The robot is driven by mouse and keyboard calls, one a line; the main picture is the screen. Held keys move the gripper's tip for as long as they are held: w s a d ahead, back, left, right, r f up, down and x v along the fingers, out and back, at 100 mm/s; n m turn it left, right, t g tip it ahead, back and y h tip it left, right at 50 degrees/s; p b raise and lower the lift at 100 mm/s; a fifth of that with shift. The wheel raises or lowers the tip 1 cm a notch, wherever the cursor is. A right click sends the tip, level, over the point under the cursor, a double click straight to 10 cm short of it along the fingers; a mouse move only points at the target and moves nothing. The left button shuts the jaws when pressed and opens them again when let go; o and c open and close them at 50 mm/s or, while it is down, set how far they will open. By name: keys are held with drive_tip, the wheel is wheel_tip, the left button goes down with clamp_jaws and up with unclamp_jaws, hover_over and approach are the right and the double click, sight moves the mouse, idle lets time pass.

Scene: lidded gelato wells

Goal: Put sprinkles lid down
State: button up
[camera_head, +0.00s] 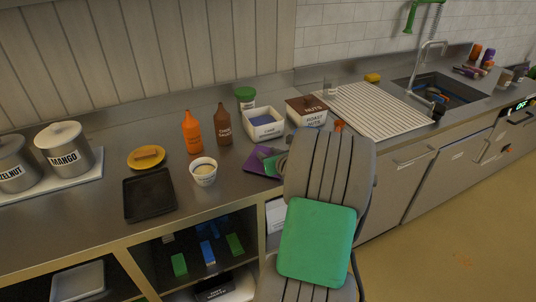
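A white open-topped tub (263,131) with a blue label stands at the back of the counter; the label is too small to read. Beside it stands a tub labelled roast nuts (306,117) with a brown top. I cannot pick out a lid marked sprinkles. A purple flat piece (257,162) and a green one lie on the counter in front of the open tub, partly covered by my arm. Grey parts beside them may be my gripper, but my large grey arm hides most of that spot. I cannot see fingers or anything held.
Orange (192,132) and brown (223,126) bottles, a green-lidded jar (245,97) and a small cup (203,171) stand left of the tubs. A yellow handled disc (146,157) and black tray (149,196) lie further left. A drying rack (370,109) and sink are right.

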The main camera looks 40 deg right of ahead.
drive_tip(key=shift+o, duration=1.3)
drive_tip(key=shift+r, duration=0.1)
drive_tip(key=shift+s+r, duration=0.15)
drive_tip(key=shift+s, duration=0.1)
drive_tip(key=v, duration=1.1)
drive_tip(key=shift+s+a+r, duration=0.1)
drive_tip(key=shift+s, duration=0.05)
drive_tip(key=w+a+n+g+y, duration=0.1)
drive_tip(key=a+n, duration=0.2)
drive_tip(key=a, duration=0.1)
drive_tip(key=w+a+f+n+y, duration=0.1)
drive_tip(key=a+n, duration=0.3)
drive_tip(key=w+a+f+n+g+y, duration=0.1)
drive_tip(key=w+a+n, duration=0.1)
drive_tip(key=a+n, duration=0.1)
drive_tip(key=shift+a+f+n+g, duration=0.1)
drive_tip(key=shift+a+n+g, duration=0.2)
drive_tip(key=shift+a+n, duration=0.15)
drive_tip(key=s+a+n+g, duration=0.3)
drive_tip(key=s+a+n, duration=0.2)
drive_tip(key=a+n, duration=0.5)
drive_tip(key=s+a+n+g, duration=0.4)
drive_tip(key=a+n, duration=0.7)
drive_tip(key=n, duration=0.7)
drive_tip(key=shift+s+a+y, duration=0.15)
drive_tip(key=shift+s+y, duration=0.25)
drive_tip(key=shift+s, duration=0.65)
